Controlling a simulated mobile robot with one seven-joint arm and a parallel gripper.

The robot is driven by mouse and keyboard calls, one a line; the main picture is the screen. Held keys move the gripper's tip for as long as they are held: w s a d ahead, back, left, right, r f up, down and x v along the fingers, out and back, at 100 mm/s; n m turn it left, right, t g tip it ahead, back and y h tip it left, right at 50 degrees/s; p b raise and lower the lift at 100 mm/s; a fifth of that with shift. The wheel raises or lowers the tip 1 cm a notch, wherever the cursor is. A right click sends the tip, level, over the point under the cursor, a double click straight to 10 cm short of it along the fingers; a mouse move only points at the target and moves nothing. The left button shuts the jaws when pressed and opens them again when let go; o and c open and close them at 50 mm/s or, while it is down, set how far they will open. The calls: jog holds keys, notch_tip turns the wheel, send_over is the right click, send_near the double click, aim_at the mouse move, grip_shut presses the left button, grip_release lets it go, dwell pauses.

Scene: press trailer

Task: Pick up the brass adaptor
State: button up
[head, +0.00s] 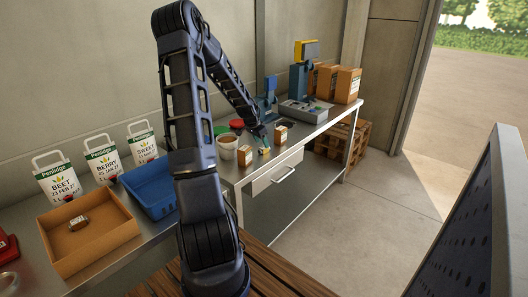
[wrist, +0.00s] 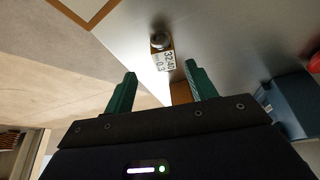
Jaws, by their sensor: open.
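A small yellowish piece with a printed label and a dark round end (wrist: 162,58) lies on the metal bench just beyond my fingertips in the wrist view. It looks like the brass adaptor, but I cannot be sure. In the head view a small yellowish piece (head: 264,151) sits near the bench's front edge, just below my gripper (head: 262,137). My gripper, with green fingers in the wrist view (wrist: 160,82), is open with nothing held. The labelled piece is ahead of the fingers, not between them.
Small brown boxes (head: 281,133) (head: 245,155) stand on either side. A white tub (head: 228,147) and red and green lids are behind. A blue tray (head: 152,190) and a cardboard tray (head: 108,243) are at left. A grey device (head: 304,110) stands farther right.

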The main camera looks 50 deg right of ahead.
aim_at(264, 148)
jog(key=x, duration=0.5)
jog(key=shift+w+d, duration=0.15)
jog(key=shift+w, duration=0.2)
jog(key=shift+r, duration=0.1)
jog(key=c, duration=1.2)
jog(key=shift+o, duration=0.2)
